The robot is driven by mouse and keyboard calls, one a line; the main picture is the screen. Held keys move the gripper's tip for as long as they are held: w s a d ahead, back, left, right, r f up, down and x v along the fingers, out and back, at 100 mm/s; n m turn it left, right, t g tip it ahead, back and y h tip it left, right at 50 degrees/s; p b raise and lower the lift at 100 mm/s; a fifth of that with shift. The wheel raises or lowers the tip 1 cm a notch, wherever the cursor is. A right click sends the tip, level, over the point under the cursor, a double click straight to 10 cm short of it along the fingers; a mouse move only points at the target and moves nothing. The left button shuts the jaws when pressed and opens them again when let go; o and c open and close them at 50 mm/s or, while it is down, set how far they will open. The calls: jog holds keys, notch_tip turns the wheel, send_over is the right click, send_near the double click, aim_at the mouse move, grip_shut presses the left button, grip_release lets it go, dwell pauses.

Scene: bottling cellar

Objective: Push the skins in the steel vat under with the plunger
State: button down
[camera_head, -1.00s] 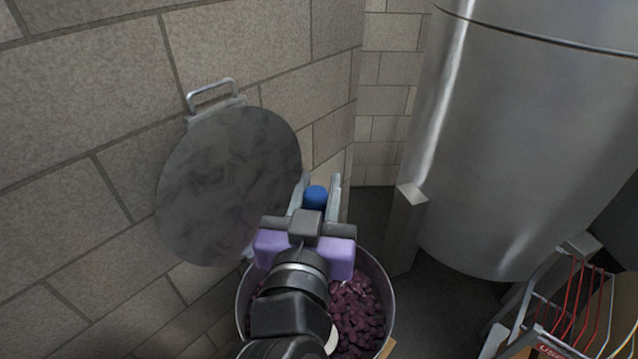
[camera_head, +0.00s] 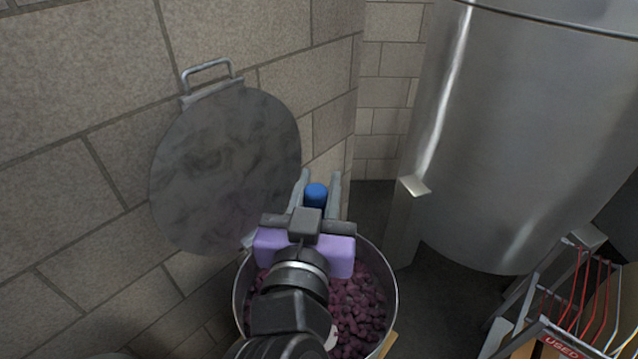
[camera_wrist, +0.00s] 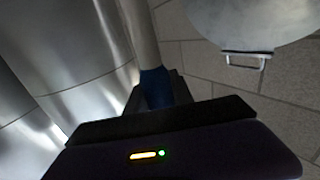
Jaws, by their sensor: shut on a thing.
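The steel vat (camera_head: 394,293) stands open below my arm, with dark purple skins (camera_head: 360,300) filling what shows of it. My gripper (camera_head: 318,184) is over the far part of the vat and shut on the blue grip (camera_head: 316,192) of the plunger. The wrist view shows the blue grip (camera_wrist: 155,88) between the jaws and a grey plunger shaft (camera_wrist: 139,32) running from it out of the picture. The plunger's lower end is hidden, so I cannot tell whether it touches the skins. My arm covers the left and middle of the vat.
A round grey lid (camera_head: 225,170) with a handle stands upright by the block wall, just left of the vat. A big steel tank (camera_head: 520,140) and its leg (camera_head: 405,225) are to the right. A wire rack (camera_head: 570,310) with coloured wires is at the lower right.

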notch_tip(320, 180, down, 7)
jog(key=b, duration=0.6)
jog(key=shift+s+b, duration=0.15)
jog(key=shift+b, duration=0.15)
dwell(0.5)
notch_tip(320, 180, up, 12)
jog(key=p, duration=0.8)
jog(key=shift+f, duration=0.1)
dwell(0.3)
